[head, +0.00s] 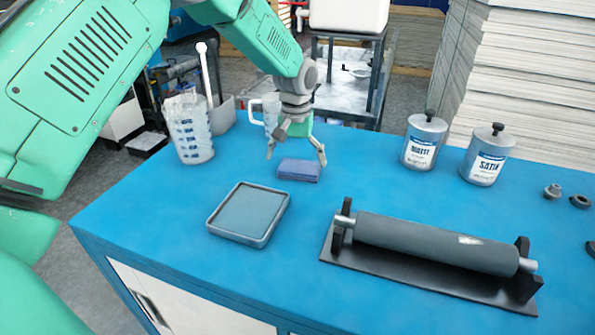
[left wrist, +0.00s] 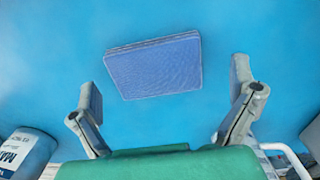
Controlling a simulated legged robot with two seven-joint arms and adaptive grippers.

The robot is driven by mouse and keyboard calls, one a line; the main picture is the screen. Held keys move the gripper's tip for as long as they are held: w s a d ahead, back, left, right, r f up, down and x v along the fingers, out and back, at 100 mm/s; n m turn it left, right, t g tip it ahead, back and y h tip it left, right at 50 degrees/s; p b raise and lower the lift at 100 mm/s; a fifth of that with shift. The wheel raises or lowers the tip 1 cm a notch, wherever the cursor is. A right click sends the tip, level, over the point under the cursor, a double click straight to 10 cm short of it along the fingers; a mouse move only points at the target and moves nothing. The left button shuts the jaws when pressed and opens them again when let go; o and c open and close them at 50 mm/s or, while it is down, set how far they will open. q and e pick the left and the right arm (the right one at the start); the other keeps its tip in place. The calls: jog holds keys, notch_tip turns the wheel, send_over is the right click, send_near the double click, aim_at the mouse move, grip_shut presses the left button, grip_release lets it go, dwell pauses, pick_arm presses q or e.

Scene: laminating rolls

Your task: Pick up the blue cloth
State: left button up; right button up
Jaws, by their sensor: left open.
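The blue cloth (head: 299,170) is a folded, flat, purple-blue pad lying on the blue table behind the grey tray. In the left wrist view the cloth (left wrist: 154,67) lies ahead of the fingertips, roughly between their lines and a little left of centre. My left gripper (head: 297,155) is open and empty, pointing down just above the cloth with a finger on either side in the head view. In the left wrist view its two fingers (left wrist: 165,92) are spread wide and do not touch the cloth. My right gripper is not in view.
A grey square tray (head: 211,226) sits in front of the cloth. A dark roller (head: 435,243) rests on a black stand at the right front. Two labelled cans (head: 424,142) stand at the back right.

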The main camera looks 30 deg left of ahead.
aim_at(298, 168)
pick_arm(q)
jog(key=f, duration=0.2)
jog(key=shift+d+f, duration=0.5)
jog(key=shift+d, duration=0.1)
jog(key=c, duration=0.6)
jog(key=shift+s+a, duration=0.1)
jog(key=shift+a, duration=0.2)
jog(key=c, duration=0.4)
notch_tip(298, 168, up, 10)
jog(key=shift+p, duration=0.4)
jog(key=o, duration=0.5)
jog(key=shift+c, duration=1.6)
